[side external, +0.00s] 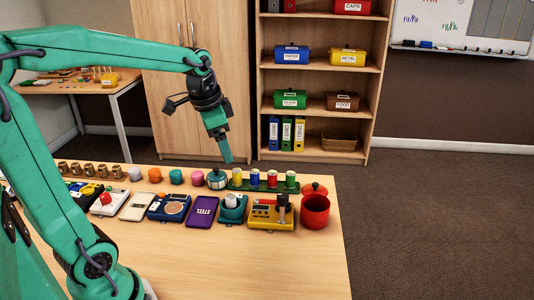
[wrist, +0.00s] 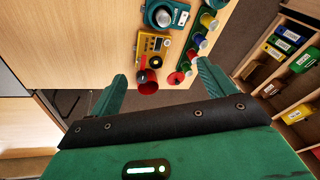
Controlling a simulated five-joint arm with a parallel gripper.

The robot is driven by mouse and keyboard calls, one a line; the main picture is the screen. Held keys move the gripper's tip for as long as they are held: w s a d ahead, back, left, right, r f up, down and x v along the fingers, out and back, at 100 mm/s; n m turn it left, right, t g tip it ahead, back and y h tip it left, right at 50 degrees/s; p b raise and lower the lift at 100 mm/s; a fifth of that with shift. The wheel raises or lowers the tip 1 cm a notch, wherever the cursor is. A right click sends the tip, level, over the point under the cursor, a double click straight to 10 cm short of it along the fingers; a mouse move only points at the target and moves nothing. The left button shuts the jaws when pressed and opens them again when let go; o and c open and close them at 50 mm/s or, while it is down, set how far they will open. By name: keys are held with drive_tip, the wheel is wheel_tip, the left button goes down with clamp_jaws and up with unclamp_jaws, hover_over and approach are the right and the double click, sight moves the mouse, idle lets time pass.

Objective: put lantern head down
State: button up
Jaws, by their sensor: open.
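I cannot tell for sure which thing is the lantern. A dark upright piece (side external: 283,208) with a wider grey-brown top stands at the right end of the yellow instrument (side external: 262,216). Its round top also shows in the wrist view (wrist: 155,62). A round teal pot-like thing (side external: 217,179) with a dark top stands in the back row. My gripper (side external: 227,158) points down above the back row, apart from everything. In the wrist view its two fingers (wrist: 161,68) are spread wide with nothing held between them.
A red pot (side external: 315,211) stands near the table's right edge, with a red lid (side external: 314,188) behind it. Several coloured cylinders stand on a green rack (side external: 262,187). A purple STEEL card (side external: 202,212) and a teal device (side external: 232,210) lie left. The table front (side external: 240,265) is clear.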

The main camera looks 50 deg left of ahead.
drive_tip(key=s+d+f+n+t, duration=0.1)
drive_tip(key=s+d+n, duration=0.3)
drive_tip(key=s+d, duration=0.5)
drive_tip(key=s+t, duration=0.1)
drive_tip(key=s, duration=0.2)
drive_tip(key=shift+t+h, duration=0.3)
drive_tip(key=shift+h, duration=0.1)
